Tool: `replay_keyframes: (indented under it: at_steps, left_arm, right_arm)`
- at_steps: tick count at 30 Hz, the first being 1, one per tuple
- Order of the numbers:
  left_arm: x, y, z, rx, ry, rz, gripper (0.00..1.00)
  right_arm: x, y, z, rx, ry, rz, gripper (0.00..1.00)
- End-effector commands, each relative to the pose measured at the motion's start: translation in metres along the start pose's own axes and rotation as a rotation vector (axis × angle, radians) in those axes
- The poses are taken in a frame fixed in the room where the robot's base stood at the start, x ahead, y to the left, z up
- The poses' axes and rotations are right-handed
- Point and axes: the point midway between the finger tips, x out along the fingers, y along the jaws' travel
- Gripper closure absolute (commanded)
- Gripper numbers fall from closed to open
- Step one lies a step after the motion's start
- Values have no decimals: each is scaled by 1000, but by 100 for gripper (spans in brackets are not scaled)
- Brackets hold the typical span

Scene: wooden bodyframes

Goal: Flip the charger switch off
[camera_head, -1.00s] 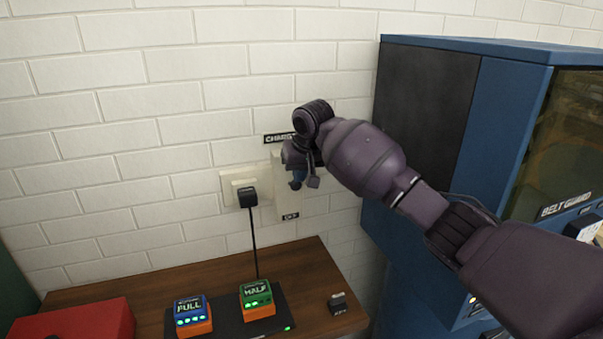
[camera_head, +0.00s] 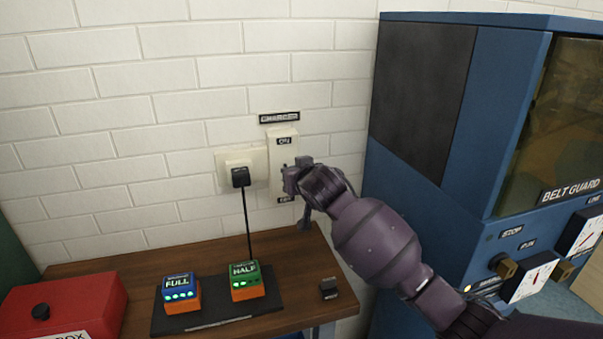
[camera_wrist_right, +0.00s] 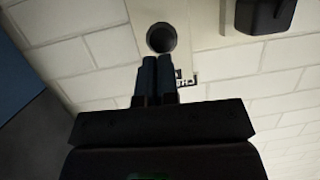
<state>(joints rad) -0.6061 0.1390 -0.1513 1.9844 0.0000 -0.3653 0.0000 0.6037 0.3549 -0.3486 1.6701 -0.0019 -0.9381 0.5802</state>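The charger switch is a cream box (camera_head: 274,180) on the white brick wall, with an ON label (camera_head: 284,141) near its top and an OFF label (camera_head: 285,199) near its bottom. A CHARGER sign (camera_head: 279,117) is above it. My right gripper (camera_head: 291,178) is in front of the box's lower half and hides the lever in the head view. In the right wrist view, a dark round knob (camera_wrist_right: 161,38) stands on the box just beyond the fingertips (camera_wrist_right: 158,62). The fingers are together with nothing visible between them; I cannot tell whether they touch the knob. My left gripper is out of view.
A black plug (camera_head: 240,177) with a cord sits in the outlet left of the switch. Below, a wooden table (camera_head: 110,265) holds FULL (camera_head: 178,284) and HALF (camera_head: 244,272) battery packs and a red box (camera_head: 95,300). A blue machine cabinet (camera_head: 500,130) stands to the right.

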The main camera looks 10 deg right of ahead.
Motion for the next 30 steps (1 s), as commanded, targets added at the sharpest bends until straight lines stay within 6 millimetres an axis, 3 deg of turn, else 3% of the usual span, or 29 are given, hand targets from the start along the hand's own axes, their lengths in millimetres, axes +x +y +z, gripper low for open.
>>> replay_keyframes:
  at_steps: [9,15,30]
  left_arm:
    - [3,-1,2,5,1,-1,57]
    - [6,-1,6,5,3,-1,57]
    - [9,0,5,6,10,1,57]
  right_arm:
    - [6,3,14,2,6,5,100]
    - [10,3,25,-7,136,5,100]
    - [14,2,31,-9,131,3,100]
